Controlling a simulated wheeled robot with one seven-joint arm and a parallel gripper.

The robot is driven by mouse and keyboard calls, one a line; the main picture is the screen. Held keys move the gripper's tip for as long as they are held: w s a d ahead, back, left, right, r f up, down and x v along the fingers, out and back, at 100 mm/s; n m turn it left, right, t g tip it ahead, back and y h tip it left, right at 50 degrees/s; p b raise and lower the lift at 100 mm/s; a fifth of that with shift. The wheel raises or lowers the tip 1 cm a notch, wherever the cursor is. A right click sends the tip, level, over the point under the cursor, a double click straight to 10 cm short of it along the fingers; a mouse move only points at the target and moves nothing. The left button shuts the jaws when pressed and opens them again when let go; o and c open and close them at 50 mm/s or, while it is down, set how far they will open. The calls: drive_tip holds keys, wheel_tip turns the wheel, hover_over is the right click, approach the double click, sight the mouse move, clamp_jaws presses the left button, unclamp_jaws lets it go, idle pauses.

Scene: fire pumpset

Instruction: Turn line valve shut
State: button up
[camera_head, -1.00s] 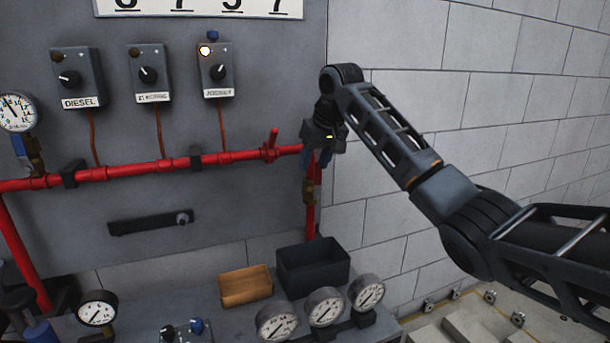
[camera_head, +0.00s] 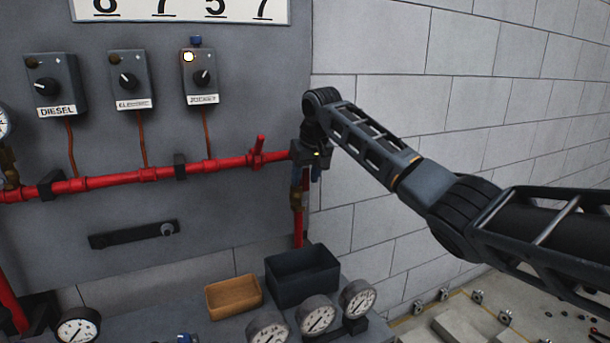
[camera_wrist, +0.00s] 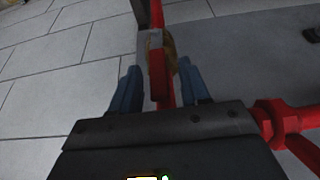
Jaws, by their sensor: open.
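A brass valve body (camera_head: 297,196) sits on the vertical red pipe at the right end of the panel. In the wrist view the brass body (camera_wrist: 170,45) shows with a red bar, which looks like its lever (camera_wrist: 157,75), in front of it. My gripper (camera_head: 308,172) is at the top of this vertical pipe, just above the brass body. In the wrist view my gripper (camera_wrist: 158,82) is open, with one blue finger on each side of the red bar. I cannot tell whether either finger touches it. My gripper hides the pipe corner in the head view.
A horizontal red pipe (camera_head: 120,177) with a red tee handle (camera_head: 258,148) runs left of my gripper. Control boxes (camera_head: 203,78) hang above. A black bin (camera_head: 302,280), a wooden tray (camera_head: 232,298) and gauges (camera_head: 317,315) stand below. A block wall (camera_head: 400,120) is to the right.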

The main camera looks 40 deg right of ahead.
drive_tip(key=shift+c, duration=0.4)
clamp_jaws()
